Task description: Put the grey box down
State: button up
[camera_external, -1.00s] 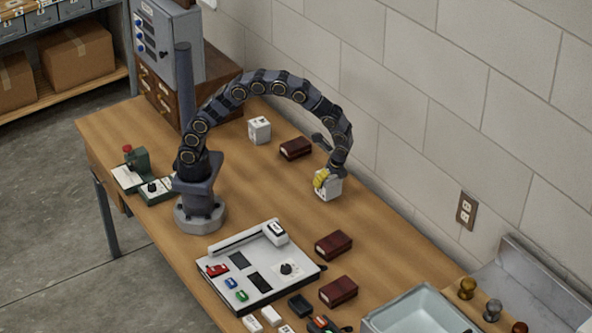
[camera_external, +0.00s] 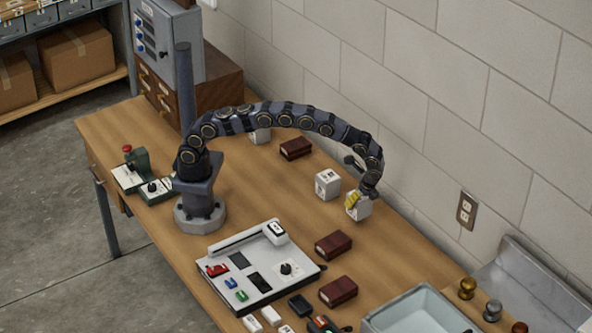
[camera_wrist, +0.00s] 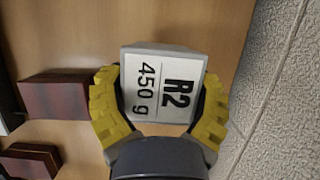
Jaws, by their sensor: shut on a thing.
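The grey box (camera_wrist: 163,85), pale and labelled "R2 450 g", sits between the two yellow fingers of my gripper (camera_wrist: 158,105) in the wrist view. The fingers touch its two sides and are shut on it. In the external view my gripper (camera_external: 355,200) holds the grey box (camera_external: 360,211) near the wall side of the wooden table. I cannot tell whether its underside touches the table. My fingers hide part of it.
Dark red boxes (camera_external: 333,245) lie nearby. A white panel device (camera_external: 262,290) and grey basin (camera_external: 420,310) are in front. The wall (camera_external: 430,150) is close behind.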

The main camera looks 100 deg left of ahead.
jog(key=shift+f, duration=1.5)
jog(key=shift+f, duration=0.1)
jog(key=o, duration=1.1)
